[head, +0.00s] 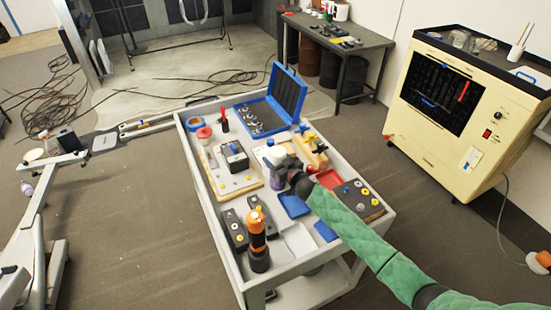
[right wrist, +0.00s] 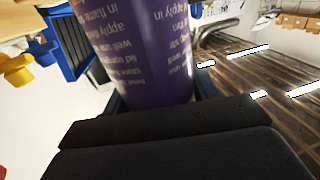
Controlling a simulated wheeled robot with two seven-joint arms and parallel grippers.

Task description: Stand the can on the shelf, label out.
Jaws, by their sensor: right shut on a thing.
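The can (head: 276,155) shows in the head view over the middle of the cart, small and partly covered by my gripper. In the right wrist view the purple can (right wrist: 137,45) fills the upper middle, with white lettering facing the camera that looks upside down. My right gripper (head: 281,166) is shut on the can. Its green-sleeved arm comes in from the lower right. Whether the can touches the cart beneath it cannot be told. My left gripper is not in view. I cannot tell which surface is the shelf.
The pale cart (head: 215,277) is crowded: an open blue case (head: 287,92), an orange and black tool (head: 257,238), a red tray (head: 328,179) and a box with knobs (head: 361,199). A dark table (head: 358,52) and a cream cabinet (head: 437,147) stand behind. Cables lie on the floor.

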